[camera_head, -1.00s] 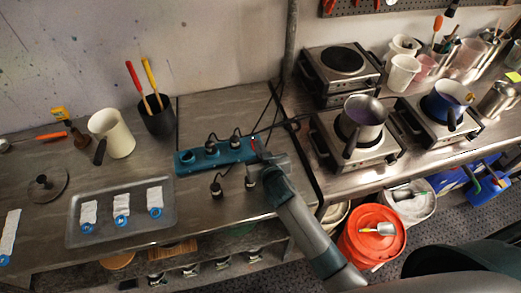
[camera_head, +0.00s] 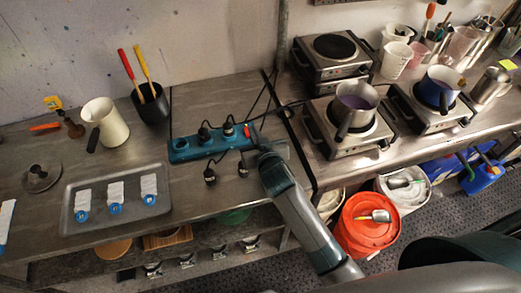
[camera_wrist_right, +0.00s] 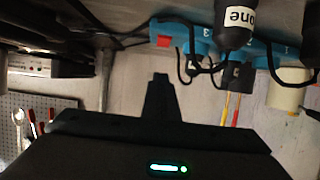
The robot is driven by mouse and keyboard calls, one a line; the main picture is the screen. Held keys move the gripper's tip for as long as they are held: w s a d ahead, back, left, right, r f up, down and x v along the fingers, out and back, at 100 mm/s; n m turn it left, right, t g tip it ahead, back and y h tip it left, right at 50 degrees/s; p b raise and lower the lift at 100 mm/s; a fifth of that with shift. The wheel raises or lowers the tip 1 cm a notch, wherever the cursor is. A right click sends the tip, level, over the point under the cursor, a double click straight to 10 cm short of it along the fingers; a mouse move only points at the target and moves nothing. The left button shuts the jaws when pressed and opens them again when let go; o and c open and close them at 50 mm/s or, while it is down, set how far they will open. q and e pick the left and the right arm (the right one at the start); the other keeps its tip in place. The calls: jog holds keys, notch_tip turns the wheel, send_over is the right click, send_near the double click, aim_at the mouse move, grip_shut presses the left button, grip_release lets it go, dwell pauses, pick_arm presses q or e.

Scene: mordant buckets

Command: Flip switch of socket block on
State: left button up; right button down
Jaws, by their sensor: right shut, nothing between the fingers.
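The socket block (camera_head: 185,151) is a long teal strip on the workbench. Black plugs stand in some of its sockets. A small red switch (camera_head: 247,131) is at its right end, beside my right gripper. My right gripper (camera_head: 256,136) is shut and empty, with its tip close to that end; I cannot tell whether it touches. In the right wrist view, the red switch (camera_wrist_right: 164,41) shows on the block (camera_wrist_right: 181,31), beyond the dark closed fingers (camera_wrist_right: 160,80). Whether the switch is on or off is unclear. My left gripper is not in view.
Two loose plugs (camera_head: 210,175) lie just in front of the block. A metal tray (camera_head: 72,222) with labelled swatches is at left. Black cables (camera_head: 265,98) run behind the block to the right. Hot plates (camera_head: 345,143) with pots stand on the right bench.

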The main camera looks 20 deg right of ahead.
jog(key=f+b+v, duration=0.1)
jog(key=b+v, duration=0.1)
jog(key=v, duration=0.4)
jog(key=shift+s, duration=0.6)
jog(key=shift+f, duration=0.1)
